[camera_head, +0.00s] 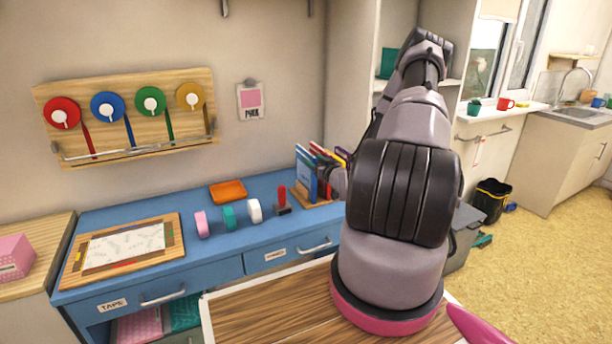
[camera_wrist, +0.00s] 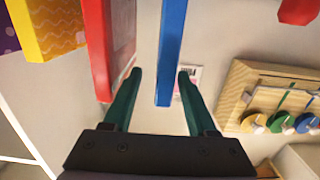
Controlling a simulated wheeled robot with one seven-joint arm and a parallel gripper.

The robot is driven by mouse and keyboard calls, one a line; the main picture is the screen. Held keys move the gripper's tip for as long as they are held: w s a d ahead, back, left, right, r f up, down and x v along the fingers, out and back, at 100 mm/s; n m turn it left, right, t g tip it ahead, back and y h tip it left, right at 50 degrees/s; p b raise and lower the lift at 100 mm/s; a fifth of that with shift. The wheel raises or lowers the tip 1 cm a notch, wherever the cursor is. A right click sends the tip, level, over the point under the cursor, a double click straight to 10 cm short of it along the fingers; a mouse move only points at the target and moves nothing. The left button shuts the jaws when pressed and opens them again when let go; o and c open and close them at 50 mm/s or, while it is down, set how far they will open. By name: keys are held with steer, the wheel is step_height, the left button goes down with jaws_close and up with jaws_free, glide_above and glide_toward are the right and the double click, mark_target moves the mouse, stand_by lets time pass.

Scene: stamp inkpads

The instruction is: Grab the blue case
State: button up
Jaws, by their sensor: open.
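The blue case (camera_wrist: 170,45) stands edge-on in the wrist view, between the two teal fingers of my gripper (camera_wrist: 159,74). It lies closer to the right finger, with a gap to the left one. My gripper is open, and its fingers are not closed on the case. In the head view the blue case (camera_head: 304,178) stands upright at the left end of a row of cases on the blue desk. My gripper is beside the row there, mostly hidden behind my arm.
A red case (camera_wrist: 98,45) stands close by the left finger, with a yellow case (camera_wrist: 48,25) beyond it. On the blue desk (camera_head: 178,215) are a red-handled stamp (camera_head: 282,198), several tape rolls and an orange tray (camera_head: 228,191). A wall rack (camera_head: 130,88) holds ribbon spools.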

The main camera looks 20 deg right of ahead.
mark_target(306, 156)
steer(key=w, duration=0.5)
steer(key=shift+w+a+f, duration=0.25)
steer(key=shift+a+f, duration=0.05)
steer(key=shift+f, duration=0.05)
jaws_close()
stand_by(1.1)
